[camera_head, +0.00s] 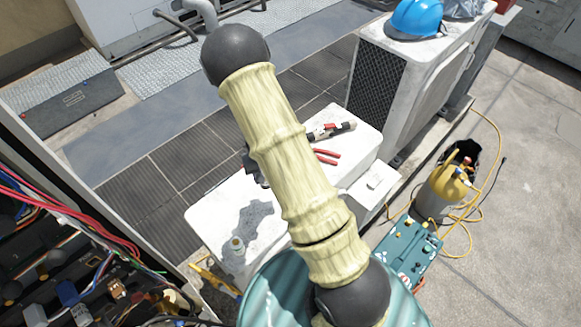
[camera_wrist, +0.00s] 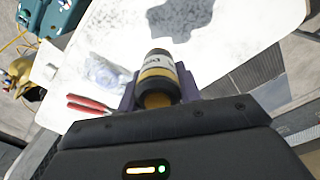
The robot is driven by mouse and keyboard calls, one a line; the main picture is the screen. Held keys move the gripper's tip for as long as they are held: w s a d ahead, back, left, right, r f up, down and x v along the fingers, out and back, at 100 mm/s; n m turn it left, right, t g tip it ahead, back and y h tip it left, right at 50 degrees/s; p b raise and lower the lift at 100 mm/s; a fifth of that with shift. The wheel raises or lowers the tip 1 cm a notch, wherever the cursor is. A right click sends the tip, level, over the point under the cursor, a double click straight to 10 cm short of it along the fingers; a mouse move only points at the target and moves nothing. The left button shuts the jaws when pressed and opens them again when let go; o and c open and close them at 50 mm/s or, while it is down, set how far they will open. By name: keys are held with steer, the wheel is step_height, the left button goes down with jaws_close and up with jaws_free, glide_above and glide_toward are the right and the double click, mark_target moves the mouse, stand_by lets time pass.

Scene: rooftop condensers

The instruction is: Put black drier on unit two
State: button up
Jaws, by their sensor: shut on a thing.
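In the wrist view, my gripper (camera_wrist: 158,88) is shut on a small cylinder with a black end, a pale lettered label and tan bands, which looks like the black drier (camera_wrist: 158,68). It sits between the two fingers, above a white top. In the head view my own arm hides most of the gripper and the drier. The white top (camera_head: 205,215), with a grey worn patch, lies under my arm. A white condenser unit (camera_head: 385,50) with a dark grille stands at the upper right. I see no number telling which is unit two.
Red pliers (camera_head: 327,156) and a dark tool with a red part (camera_head: 332,131) lie on the white top. A blue helmet (camera_head: 415,18) sits on the condenser.

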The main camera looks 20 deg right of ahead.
steer(key=shift+s+d, duration=0.1)
steer(key=shift+s, duration=0.1)
steer(key=shift+s+f, duration=0.1)
step_height(320, 180, down, 5)
steer(key=shift+r+p, duration=0.1)
steer(key=shift+p, duration=0.45)
steer(key=shift+f, duration=0.4)
steer(key=shift+w, duration=0.2)
step_height(320, 180, down, 4)
steer(key=shift+s+r+p, duration=0.15)
steer(key=shift+p, duration=0.4)
steer(key=shift+f, duration=0.25)
